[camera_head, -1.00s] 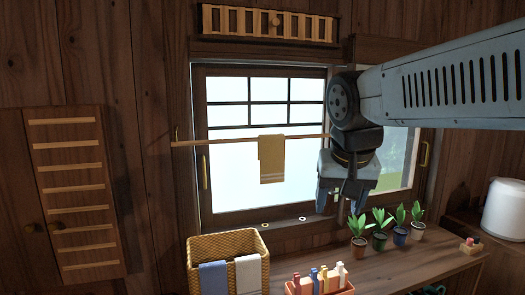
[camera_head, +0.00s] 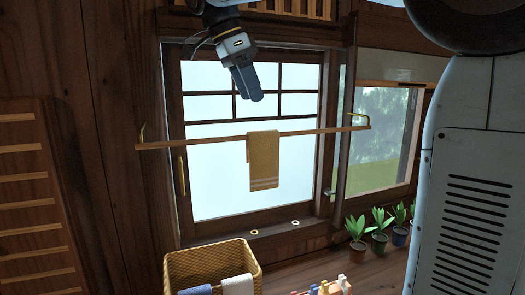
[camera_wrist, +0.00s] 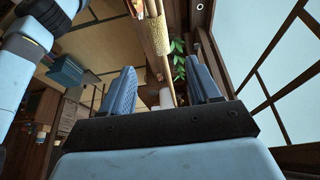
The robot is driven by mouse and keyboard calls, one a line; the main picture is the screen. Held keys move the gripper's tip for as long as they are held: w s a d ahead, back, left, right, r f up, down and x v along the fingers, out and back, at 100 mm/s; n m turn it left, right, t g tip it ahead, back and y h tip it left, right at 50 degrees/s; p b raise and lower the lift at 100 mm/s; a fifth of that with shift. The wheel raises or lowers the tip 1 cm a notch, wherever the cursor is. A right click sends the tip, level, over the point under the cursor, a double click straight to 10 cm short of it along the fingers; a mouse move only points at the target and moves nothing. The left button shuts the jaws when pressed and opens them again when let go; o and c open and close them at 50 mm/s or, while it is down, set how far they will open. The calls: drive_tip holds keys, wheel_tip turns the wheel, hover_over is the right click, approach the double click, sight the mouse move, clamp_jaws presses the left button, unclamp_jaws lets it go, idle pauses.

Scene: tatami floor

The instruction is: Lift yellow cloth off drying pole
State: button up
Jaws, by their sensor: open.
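The yellow cloth (camera_head: 263,165) hangs folded over the wooden drying pole (camera_head: 205,141), with pale stripes near its lower edge. The pole runs across in front of the window on brackets near both ends. My gripper (camera_head: 253,98) points down above the pole, in front of the window panes, its tips a little above and left of the cloth's top in the picture. How far apart they are in depth I cannot tell. The wrist view shows my gripper (camera_wrist: 161,85) with its two blue fingers apart and nothing between them.
A wicker basket (camera_head: 210,265) with a blue cloth and a white cloth over its rim stands below. Several potted plants (camera_head: 380,236) line the right of the counter, near a container of small bottles (camera_head: 325,288). A slatted rack (camera_head: 285,8) is above the window.

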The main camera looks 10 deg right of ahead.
sight(262, 131)
drive_tip(key=x, duration=0.6)
drive_tip(key=shift+s+a+f, duration=0.2)
drive_tip(key=shift+a+f, duration=0.1)
drive_tip(key=shift+f, duration=0.1)
drive_tip(key=shift+x, duration=3.15)
drive_tip(key=shift+w+a, duration=0.15)
drive_tip(key=shift+w, duration=0.05)
drive_tip(key=c, duration=1)
